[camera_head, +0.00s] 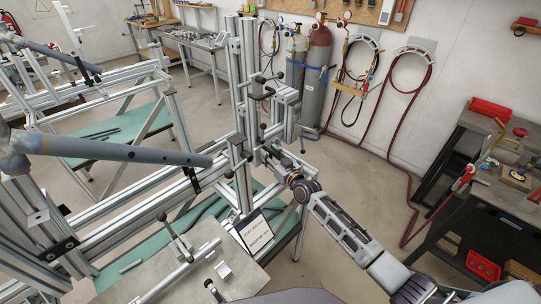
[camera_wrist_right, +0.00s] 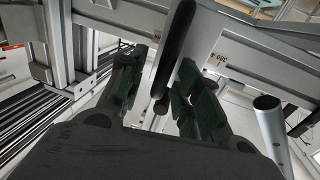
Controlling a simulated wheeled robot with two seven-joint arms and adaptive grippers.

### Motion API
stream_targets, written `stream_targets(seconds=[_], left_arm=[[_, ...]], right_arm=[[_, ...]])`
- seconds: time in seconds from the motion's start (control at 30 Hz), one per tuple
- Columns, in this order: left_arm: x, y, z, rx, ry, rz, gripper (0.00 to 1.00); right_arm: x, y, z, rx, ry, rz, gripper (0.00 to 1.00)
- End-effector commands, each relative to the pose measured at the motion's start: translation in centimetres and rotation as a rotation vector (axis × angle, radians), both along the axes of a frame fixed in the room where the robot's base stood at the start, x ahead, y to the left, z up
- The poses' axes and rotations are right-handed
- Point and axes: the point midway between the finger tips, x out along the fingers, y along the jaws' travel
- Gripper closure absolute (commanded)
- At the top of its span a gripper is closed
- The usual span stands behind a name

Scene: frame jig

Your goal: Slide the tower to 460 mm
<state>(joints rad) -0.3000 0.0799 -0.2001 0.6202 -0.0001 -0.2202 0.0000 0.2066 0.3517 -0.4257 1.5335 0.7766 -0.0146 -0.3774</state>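The tower (camera_head: 238,120), an upright of aluminium profile, stands on the long jig rail (camera_head: 130,215) in the middle of the head view. My right arm comes in from the right, and its gripper (camera_head: 277,166) is at the tower's lower right side. In the right wrist view the gripper (camera_wrist_right: 164,68) has its green-padded fingers apart. A black lever (camera_wrist_right: 172,58) lies between them; I cannot tell whether a pad touches it. My left gripper is not in view.
A grey-blue tube (camera_head: 120,151) crosses from the left towards the tower. A small printed card (camera_head: 256,233) stands in front of the tower by a metal plate (camera_head: 205,262). Gas cylinders (camera_head: 317,80) stand behind. A dark workbench (camera_head: 470,150) is at right, with open floor between.

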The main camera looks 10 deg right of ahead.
Motion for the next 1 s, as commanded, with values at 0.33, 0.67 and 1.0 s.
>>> stream_targets(seconds=[0.33,0.67,1.0], left_arm=[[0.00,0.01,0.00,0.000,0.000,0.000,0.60],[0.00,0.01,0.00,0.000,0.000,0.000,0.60],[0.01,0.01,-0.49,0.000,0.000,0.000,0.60]], right_arm=[[0.04,0.02,0.01,0.000,0.000,0.000,0.75],[0.06,-0.10,0.03,0.000,-0.001,-0.002,1.00],[0.43,-0.66,0.00,0.000,-0.002,-0.003,1.00]])
